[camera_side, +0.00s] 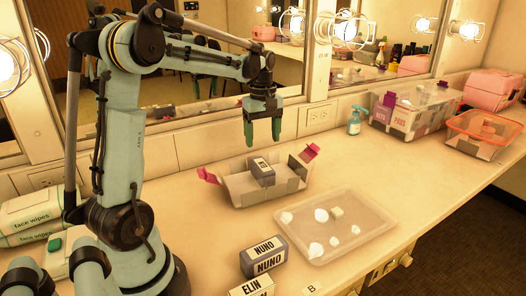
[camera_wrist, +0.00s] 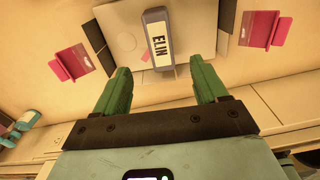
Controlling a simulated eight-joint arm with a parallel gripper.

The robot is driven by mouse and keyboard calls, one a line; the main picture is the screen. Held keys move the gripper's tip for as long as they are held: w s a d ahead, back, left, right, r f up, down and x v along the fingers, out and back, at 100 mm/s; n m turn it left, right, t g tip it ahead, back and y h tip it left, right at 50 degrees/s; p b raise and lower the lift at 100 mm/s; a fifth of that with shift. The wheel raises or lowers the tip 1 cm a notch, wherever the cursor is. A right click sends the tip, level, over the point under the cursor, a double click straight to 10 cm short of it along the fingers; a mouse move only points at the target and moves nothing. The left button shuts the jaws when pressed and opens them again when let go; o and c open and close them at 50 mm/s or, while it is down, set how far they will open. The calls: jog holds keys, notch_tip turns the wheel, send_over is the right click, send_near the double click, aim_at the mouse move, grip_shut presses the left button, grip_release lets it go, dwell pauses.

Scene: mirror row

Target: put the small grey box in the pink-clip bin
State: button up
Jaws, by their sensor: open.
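A small grey box (camera_side: 264,176) with a white label stands inside the pink-clip bin (camera_side: 242,196), a low pale bin with a pink clip at each end. In the wrist view the box (camera_wrist: 155,30) shows the label ELIN and lies over the floor of the bin (camera_wrist: 115,42), between the pink clips (camera_wrist: 70,63). My gripper (camera_side: 262,133) has green fingers, pointing down above the bin, apart from the box. In the wrist view my gripper (camera_wrist: 160,80) is open and empty, with the fingers spread wider than the box.
A grey NUNO box (camera_side: 264,256) and an ELIN box (camera_side: 252,288), cut off by the frame, stand at the front. A clear tray (camera_side: 372,243) with white pieces lies right of them. Bins (camera_side: 410,112), a spray bottle (camera_side: 355,122) and mirrors line the back.

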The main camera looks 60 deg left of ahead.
jog(key=s+d+m+t, duration=0.3)
jog(key=s+d+m, duration=0.1)
jog(key=d+m, duration=0.4)
jog(key=s+d+m+t, duration=0.4)
jog(key=d+m, duration=0.4)
jog(key=d, duration=0.4)
jog(key=shift+d+f+m, duration=0.15)
jog(key=shift+d+m, duration=0.25)
